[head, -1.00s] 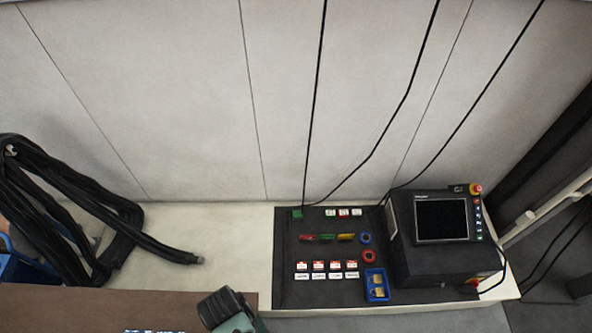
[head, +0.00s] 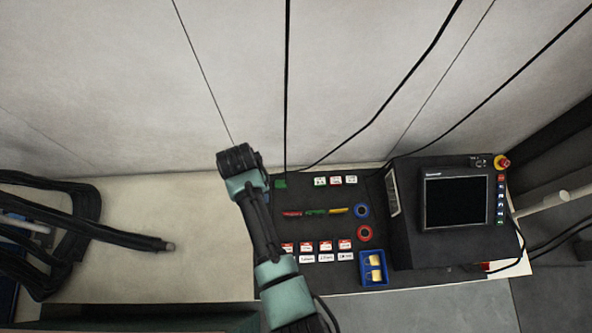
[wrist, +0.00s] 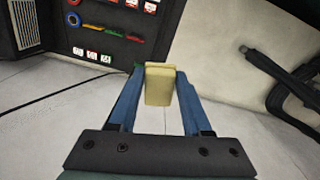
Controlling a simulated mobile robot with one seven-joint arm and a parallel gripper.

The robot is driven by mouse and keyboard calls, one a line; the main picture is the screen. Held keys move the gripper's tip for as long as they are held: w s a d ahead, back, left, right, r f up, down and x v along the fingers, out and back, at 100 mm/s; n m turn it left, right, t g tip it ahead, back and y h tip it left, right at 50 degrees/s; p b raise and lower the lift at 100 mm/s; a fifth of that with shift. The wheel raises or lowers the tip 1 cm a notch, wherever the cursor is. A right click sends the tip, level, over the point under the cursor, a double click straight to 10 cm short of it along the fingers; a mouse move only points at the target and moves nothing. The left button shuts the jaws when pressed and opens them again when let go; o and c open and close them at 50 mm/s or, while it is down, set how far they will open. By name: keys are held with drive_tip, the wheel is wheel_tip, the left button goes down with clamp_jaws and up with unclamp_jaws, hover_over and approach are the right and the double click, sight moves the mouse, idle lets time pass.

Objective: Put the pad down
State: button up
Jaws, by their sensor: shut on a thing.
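The pad (wrist: 158,88) is a pale yellow block. In the wrist view it sits between the two blue fingers of my gripper (wrist: 160,75), which is shut on it. The corner of the black mat (wrist: 105,30) shows just up and left of the pad, and pale bench surface (wrist: 222,50) shows up and right. I cannot tell how high the pad is above the bench. In the head view my arm reaches up over the bench at the mat's left edge; the fingers and the pad are hidden there.
The black mat (head: 330,220) holds cards, coloured strips, two rings and a blue tray (head: 373,282) with yellow pieces. A screen unit (head: 455,205) stands right of it. Black hoses (head: 110,232) lie at the left. The bench between hoses and mat (head: 190,225) is clear.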

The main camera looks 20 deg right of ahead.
drive_tip(key=w+a+f+b, duration=0.2)
drive_tip(key=w+f+b, duration=0.6)
drive_tip(key=b, duration=0.5)
drive_tip(key=m+b, duration=0.2)
drive_tip(key=b, duration=3.6)
approach(298, 187)
wheel_tip(298, 187, down, 6)
drive_tip(key=b, duration=0.7)
drive_tip(key=shift+f, duration=0.15)
drive_tip(key=shift+s, duration=0.1)
drive_tip(key=shift+f, duration=0.25)
drive_tip(key=o, duration=0.9)
drive_tip(key=shift+r, duration=0.1)
